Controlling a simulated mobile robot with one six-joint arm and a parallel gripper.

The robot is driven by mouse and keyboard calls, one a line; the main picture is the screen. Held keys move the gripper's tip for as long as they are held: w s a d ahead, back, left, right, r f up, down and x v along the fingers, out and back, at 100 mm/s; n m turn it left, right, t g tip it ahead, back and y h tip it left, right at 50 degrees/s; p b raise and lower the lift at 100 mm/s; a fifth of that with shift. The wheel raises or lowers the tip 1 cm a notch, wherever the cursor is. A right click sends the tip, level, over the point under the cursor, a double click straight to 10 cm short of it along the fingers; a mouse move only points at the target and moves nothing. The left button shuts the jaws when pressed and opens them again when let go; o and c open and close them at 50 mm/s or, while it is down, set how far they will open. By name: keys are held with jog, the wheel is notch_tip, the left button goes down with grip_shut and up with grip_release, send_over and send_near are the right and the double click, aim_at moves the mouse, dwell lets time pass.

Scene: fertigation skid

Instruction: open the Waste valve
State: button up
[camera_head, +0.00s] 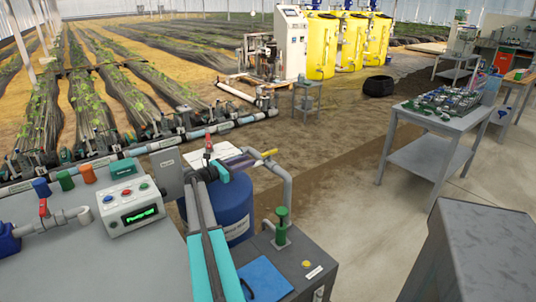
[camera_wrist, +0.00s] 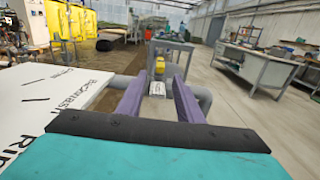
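A yellow valve handle (camera_head: 265,154) sits on grey piping above the blue drum (camera_head: 228,208). I cannot read a Waste label on it. In the wrist view a yellow part (camera_wrist: 159,66) shows straight ahead, between and beyond my fingers, with a small pale tag (camera_wrist: 157,88) below it. My gripper (camera_wrist: 159,88) has two purple fingers, spread apart with nothing held between them. In the head view my gripper (camera_head: 248,160) points right toward the yellow handle, just short of it. Whether it touches the handle cannot be told.
A white sign board (camera_wrist: 55,92) lies close on the left. A red-handled valve (camera_head: 208,143) stands behind my arm, another (camera_head: 43,208) at far left. A control box (camera_head: 130,206) and a green-topped fitting (camera_head: 281,226) are near. Floor to the right is open before a grey table (camera_head: 430,155).

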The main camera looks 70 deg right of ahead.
aim_at(269, 152)
jog(key=p+x, duration=0.1)
jog(key=x, duration=1.2)
jog(key=shift+d, duration=0.1)
grip_shut()
